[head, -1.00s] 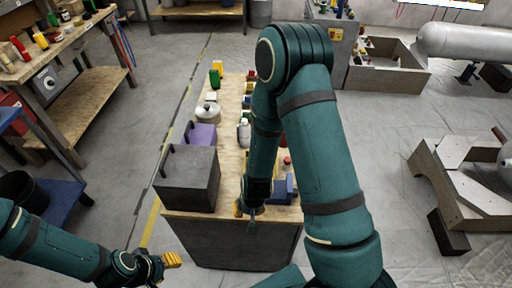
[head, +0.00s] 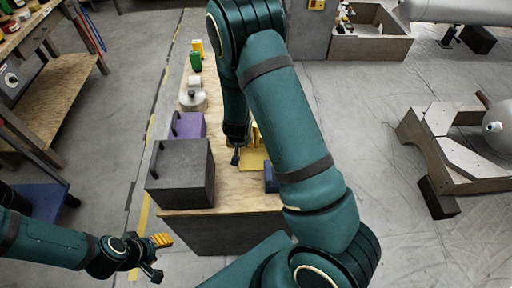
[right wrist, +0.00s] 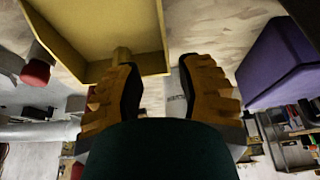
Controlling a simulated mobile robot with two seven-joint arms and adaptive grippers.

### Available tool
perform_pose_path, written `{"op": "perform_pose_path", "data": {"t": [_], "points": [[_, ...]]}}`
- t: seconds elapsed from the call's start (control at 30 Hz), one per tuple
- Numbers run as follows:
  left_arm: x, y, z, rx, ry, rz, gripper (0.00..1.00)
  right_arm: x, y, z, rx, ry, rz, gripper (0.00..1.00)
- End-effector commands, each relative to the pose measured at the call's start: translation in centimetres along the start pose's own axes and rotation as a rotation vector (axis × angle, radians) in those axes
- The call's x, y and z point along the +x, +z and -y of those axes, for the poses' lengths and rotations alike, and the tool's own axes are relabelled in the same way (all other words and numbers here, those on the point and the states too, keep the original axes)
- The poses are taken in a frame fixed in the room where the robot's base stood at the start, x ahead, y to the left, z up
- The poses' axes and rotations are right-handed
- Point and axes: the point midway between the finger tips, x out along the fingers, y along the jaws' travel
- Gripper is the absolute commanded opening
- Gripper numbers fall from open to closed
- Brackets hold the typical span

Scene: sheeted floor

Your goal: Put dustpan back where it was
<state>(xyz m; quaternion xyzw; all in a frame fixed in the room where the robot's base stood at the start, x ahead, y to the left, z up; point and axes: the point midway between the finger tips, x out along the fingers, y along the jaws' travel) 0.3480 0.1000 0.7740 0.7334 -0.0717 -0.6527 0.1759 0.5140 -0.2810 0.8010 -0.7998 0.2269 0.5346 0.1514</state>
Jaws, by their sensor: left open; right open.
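The yellow dustpan (head: 254,160) lies on the wooden bench top, partly hidden behind my right arm in the head view. In the right wrist view the yellow dustpan (right wrist: 100,40) fills the upper left, with its short handle close to the left finger. My right gripper (right wrist: 160,88) is open, with a gap between its orange fingers; I cannot tell whether the left finger touches the handle. In the head view the right gripper's fingers are mostly hidden. My left gripper (head: 158,256) is open and empty over the floor, left of the bench.
A dark grey box (head: 180,175) and a purple box (head: 190,124) stand on the bench's left side. A silver pot (head: 193,100) and a green container (head: 196,61) stand farther back. A blue object (head: 271,178) is beside my right arm.

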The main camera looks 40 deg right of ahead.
Motion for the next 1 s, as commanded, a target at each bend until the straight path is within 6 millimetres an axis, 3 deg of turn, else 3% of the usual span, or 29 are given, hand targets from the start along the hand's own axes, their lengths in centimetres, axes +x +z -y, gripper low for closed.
{"op": "perform_pose_path", "data": {"t": [0.17, 0.5, 0.77, 0.87, 1.0], "points": [[0.3, 0.1, 0.1, 0.001, 0.000, 0.002, 0.46, 0.9, 0.1, 0.2, -0.001, -0.001, 0.001, 0.37], [1.5, 0.6, 0.6, 0.004, 0.001, 0.012, 0.46, 5.3, 0.4, 0.7, 0.000, 0.000, 0.000, 0.37], [1.4, 0.6, 0.5, 0.004, 0.002, 0.013, 0.46, 5.3, 0.3, 0.8, -0.001, -0.001, -0.001, 0.36], [1.4, 0.6, 0.5, 0.004, 0.002, 0.013, 0.46, 5.3, 0.3, 0.8, -0.001, -0.001, 0.000, 0.01], [1.4, 0.6, 0.5, 0.004, 0.002, 0.013, 0.46, 5.3, 0.3, 0.8, -0.001, -0.001, 0.000, 0.00]]}}
